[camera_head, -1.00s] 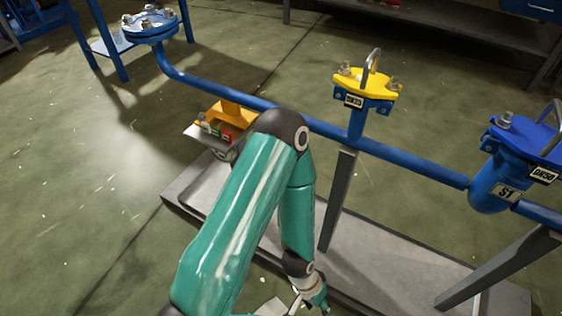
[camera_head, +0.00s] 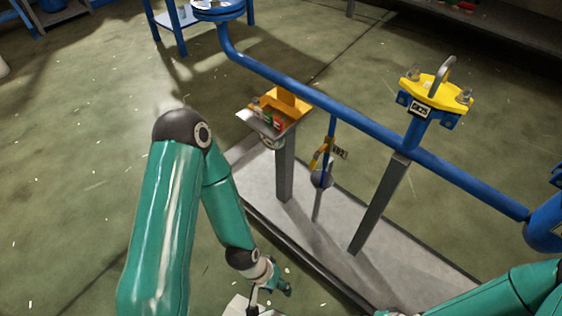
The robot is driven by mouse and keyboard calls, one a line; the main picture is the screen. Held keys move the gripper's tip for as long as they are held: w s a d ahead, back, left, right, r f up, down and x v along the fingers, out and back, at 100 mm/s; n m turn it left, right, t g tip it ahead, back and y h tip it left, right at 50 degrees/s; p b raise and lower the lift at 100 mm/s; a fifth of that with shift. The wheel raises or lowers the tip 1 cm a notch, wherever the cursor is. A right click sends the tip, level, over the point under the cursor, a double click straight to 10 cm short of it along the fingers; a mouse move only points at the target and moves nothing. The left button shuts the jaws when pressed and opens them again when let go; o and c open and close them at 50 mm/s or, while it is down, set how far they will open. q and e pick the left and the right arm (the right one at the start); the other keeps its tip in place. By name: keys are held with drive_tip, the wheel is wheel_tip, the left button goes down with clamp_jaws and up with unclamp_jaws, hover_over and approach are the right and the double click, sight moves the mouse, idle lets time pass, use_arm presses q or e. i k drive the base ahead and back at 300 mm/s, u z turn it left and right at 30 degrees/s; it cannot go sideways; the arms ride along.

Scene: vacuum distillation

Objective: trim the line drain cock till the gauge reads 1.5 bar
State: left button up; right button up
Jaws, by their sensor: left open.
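The line drain cock (camera_head: 321,177) hangs on a thin blue drop pipe below the main blue line. It has a yellow handle (camera_head: 321,153) and a small tag beside it whose text is hard to read. A round part (camera_head: 271,144), perhaps the gauge, shows only partly below a small bracket; no reading is visible. My left gripper (camera_head: 263,304) is low at the bottom edge, to the left of and apart from the cock. It is open, though partly cut off by the frame. My right arm enters at bottom right; its gripper is not visible.
The blue line (camera_head: 330,103) runs diagonally across, with a yellow-topped fitting (camera_head: 436,89) at right. An orange and grey bracket (camera_head: 290,104) holds small coloured items. Grey posts (camera_head: 378,205) stand on a grey base plate (camera_head: 415,274). Open floor lies at left.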

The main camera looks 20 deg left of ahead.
sight(314, 160)
drive_tip(key=u, duration=0.1)
drive_tip(key=k, duration=1.5)
drive_tip(key=z, duration=0.5)
drive_tip(key=i, duration=1.05)
drive_tip(key=z, duration=0.05)
